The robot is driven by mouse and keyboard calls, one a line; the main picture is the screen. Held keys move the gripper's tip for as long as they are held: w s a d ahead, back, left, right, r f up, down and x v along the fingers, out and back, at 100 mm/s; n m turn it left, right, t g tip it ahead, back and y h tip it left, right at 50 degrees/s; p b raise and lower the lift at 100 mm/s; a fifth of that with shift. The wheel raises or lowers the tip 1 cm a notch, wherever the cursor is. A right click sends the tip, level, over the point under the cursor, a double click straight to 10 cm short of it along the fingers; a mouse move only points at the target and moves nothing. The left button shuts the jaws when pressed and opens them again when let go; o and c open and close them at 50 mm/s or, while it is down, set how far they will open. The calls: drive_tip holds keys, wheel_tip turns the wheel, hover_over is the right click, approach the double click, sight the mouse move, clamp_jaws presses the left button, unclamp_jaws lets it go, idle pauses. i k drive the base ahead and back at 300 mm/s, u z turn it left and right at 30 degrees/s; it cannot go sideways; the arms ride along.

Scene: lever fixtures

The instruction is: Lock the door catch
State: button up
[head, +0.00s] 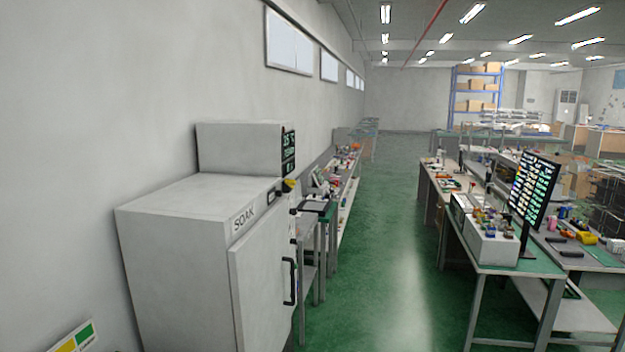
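A grey cabinet (170,245) marked "SOAK" stands against the left wall. Its door (258,285) faces right and carries a black vertical handle (289,282). The door looks closed or nearly so; I cannot tell if there is a small gap. A small yellow part (290,185), possibly the catch lever, sits at the cabinet's upper front corner near a dark round part (278,195). It is too small to tell its position. My gripper is not in view.
A control box (240,150) with a lit display sits on top of the cabinet. Cluttered benches (345,185) run along the left wall beyond it. A green floor aisle (390,250) is clear. A workbench with a machine (490,240) and a screen (532,190) stands right.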

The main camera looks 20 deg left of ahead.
sight(291, 182)
drive_tip(key=i, duration=1.1)
drive_tip(key=u, duration=1.3)
